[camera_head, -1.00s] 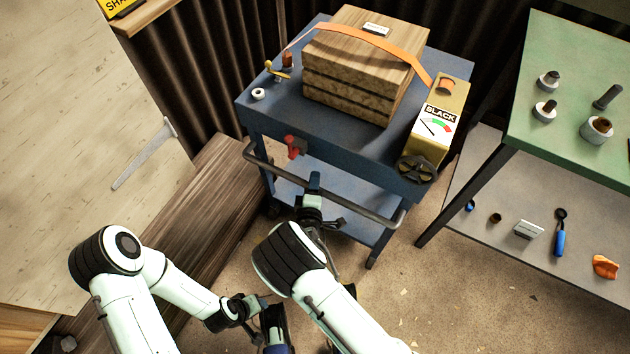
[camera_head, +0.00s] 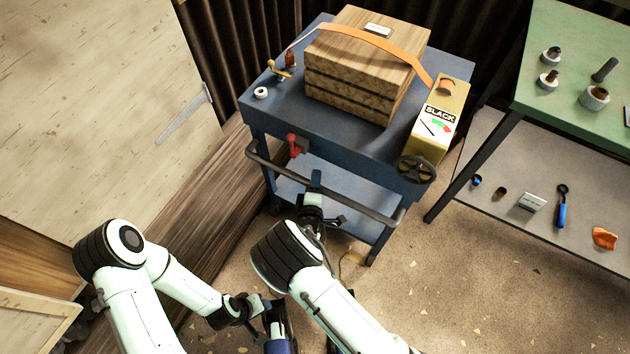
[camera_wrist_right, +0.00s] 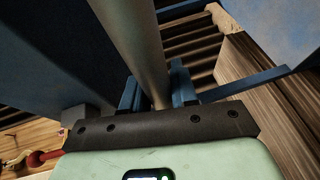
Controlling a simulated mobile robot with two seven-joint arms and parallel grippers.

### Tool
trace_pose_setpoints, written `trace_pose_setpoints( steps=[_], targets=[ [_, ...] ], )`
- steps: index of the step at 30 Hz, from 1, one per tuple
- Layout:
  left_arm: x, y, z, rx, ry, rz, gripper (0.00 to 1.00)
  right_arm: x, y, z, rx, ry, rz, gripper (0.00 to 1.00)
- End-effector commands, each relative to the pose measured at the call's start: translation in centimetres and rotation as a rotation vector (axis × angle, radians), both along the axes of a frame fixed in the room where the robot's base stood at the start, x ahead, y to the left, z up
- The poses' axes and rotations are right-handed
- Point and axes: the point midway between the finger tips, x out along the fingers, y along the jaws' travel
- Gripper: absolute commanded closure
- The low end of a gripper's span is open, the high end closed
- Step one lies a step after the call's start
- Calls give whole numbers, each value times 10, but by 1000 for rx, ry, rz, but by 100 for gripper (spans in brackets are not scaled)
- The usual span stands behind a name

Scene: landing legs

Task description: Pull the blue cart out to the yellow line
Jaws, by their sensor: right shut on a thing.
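The blue cart (camera_head: 336,134) stands in the middle of the head view, with a dark tubular handle bar (camera_head: 362,205) along its near side. My right gripper (camera_head: 315,182) is shut on this bar. In the right wrist view its blue fingers (camera_wrist_right: 158,94) sit on both sides of the grey bar (camera_wrist_right: 136,45). A red lever (camera_head: 292,145) is on the cart's near edge, left of the gripper. My left gripper (camera_head: 268,306) hangs low, apart from the cart; its jaw gap is unclear. No yellow line shows.
The cart carries a strapped wooden stack (camera_head: 362,65) and a yellow box marked SLACK (camera_head: 436,122). A green workbench (camera_head: 570,90) with a lower shelf of tools stands close on the right. A large wooden crate (camera_head: 90,110) and beam flank the left. Bare floor lies at the lower right.

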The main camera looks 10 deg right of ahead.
Motion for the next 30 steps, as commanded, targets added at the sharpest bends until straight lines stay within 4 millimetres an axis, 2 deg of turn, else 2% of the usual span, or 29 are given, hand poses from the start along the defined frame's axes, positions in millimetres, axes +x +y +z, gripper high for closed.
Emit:
trace_pose_setpoints(
  steps=[11, 12, 13, 14, 24, 26, 30],
  targets=[
    [0, 0, 0, 0, 1, 0, 57, 0, 0, 0, -2, 0, 1, 100],
    [0, 0, 0, 0, 1, 0, 57, 0, 0, 0, -2, 0, 1, 66],
    [0, 0, 0, 0, 1, 0, 57, 0, 0, 0, -1, 0, 1, 56],
    [0, 0, 0, 0, 1, 0, 57, 0, 0, 0, -1, 0, 1, 52],
    [-1, 0, 1, -1, 3, -1, 57, -3, 1, 1, -1, 0, 1, 52],
    [-2, -1, 3, -3, 6, -2, 57, -8, 3, 2, -1, 1, 2, 52],
    [-10, -5, 10, -13, 26, -11, 57, -32, 9, 7, -2, 2, 4, 52]
  ],
)
